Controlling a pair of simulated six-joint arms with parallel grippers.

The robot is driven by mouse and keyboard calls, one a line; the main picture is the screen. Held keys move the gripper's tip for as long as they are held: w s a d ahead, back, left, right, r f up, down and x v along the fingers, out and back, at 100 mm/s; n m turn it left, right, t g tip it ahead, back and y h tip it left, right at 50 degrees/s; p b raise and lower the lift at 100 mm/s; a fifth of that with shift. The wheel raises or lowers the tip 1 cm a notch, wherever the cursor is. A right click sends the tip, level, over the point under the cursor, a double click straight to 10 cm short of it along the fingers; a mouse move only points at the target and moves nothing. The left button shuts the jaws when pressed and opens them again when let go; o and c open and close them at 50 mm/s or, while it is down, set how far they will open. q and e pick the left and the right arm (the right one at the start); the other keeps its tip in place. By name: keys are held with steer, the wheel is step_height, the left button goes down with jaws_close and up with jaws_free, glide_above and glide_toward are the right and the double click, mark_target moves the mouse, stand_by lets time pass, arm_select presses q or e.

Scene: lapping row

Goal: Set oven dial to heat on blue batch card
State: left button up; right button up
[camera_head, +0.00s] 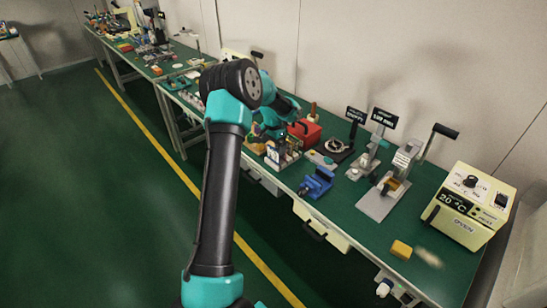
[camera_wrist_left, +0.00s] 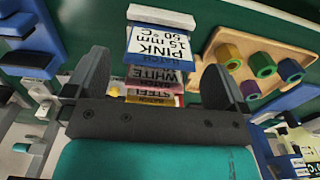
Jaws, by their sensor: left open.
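The cream oven (camera_head: 468,205) stands at the right end of the bench. Its black dial (camera_head: 470,181) is on the top panel, and its display (camera_head: 453,202) reads 20 °C. The exact dial pointer direction is too small to tell. The blue-edged batch card (camera_wrist_left: 158,47) reads PINK, 15 mm, 50 °C in the left wrist view. My left gripper (camera_wrist_left: 155,88) is open and empty, its fingers on either side of the row of cards in that view. In the head view it is near the card rack (camera_head: 284,153), partly hidden by my arm, far left of the oven.
A pink-edged card (camera_wrist_left: 155,76) and a yellow-edged card (camera_wrist_left: 152,99) are behind the blue one. A wooden block (camera_wrist_left: 262,65) holds coloured nuts. A blue vise (camera_head: 317,183), presses and a yellow block (camera_head: 401,250) stand between rack and oven. The front bench strip is partly clear.

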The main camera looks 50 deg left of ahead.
mark_target(274, 152)
arm_select(q)
step_height(274, 152, down, 5)
steer(key=shift+w, duration=0.15)
stand_by(0.5)
steer(key=c, duration=0.8)
steer(key=shift+r, duration=0.1)
steer(key=shift+r, duration=1.75)
steer(key=s+d, duration=0.3)
steer(key=d, duration=0.1)
steer(key=s+d+r, duration=0.1)
steer(key=s+d, duration=0.2)
steer(key=s, duration=0.1)
steer(key=s+d, duration=0.4)
steer(key=shift+d+r, duration=0.15)
steer(key=shift+d, duration=0.2)
steer(key=shift+w, duration=0.1)
